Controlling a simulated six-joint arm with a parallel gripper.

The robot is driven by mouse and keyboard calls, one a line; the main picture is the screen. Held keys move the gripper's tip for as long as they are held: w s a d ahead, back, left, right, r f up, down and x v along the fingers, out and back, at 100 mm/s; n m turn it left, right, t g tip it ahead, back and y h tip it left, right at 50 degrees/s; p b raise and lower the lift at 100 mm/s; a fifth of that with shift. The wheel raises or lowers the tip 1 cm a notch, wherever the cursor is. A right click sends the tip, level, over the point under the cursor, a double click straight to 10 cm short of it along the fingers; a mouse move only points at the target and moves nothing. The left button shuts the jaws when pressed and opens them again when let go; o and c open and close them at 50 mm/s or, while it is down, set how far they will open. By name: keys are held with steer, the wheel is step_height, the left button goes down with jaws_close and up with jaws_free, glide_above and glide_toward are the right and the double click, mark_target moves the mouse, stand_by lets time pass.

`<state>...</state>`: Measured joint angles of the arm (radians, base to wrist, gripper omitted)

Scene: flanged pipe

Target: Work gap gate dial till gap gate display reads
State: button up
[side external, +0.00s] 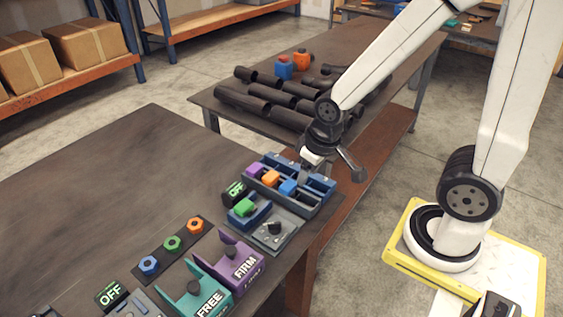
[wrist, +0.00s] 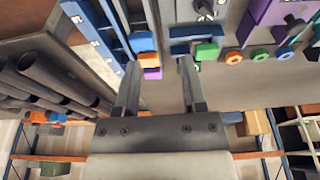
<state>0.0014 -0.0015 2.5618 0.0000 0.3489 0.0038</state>
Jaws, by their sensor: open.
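A black dial (side external: 275,228) sits on a grey panel at the right end of the near table. It shows at the top of the wrist view (wrist: 205,8). A small display (side external: 234,191) nearby reads OFF in green. A second display (side external: 110,293) at the lower left also reads OFF. I cannot tell which display or dial is the gap gate's. My gripper (side external: 305,172) is above the blue and grey compartment tray (side external: 312,208), behind the dial and apart from it. In the wrist view its two fingers (wrist: 158,68) are apart with nothing held between them.
A green block (side external: 244,207) sits in a blue holder beside the dial. Purple FIRM (side external: 240,268) and teal FREE (side external: 208,300) fixtures stand nearer, left of the dial. Coloured nuts (side external: 172,243) lie on a dark strip. Dark pipes (side external: 270,98) cover the back table. The near table's left is clear.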

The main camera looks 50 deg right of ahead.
steer(key=shift+w, duration=0.1)
steer(key=n+g, duration=0.3)
steer(key=n, duration=0.6)
glide_above(274, 222)
step_height(274, 222, down, 4)
steer(key=shift+f, duration=0.25)
steer(key=shift+f, duration=0.1)
steer(key=shift+f, duration=3.75)
jaws_close()
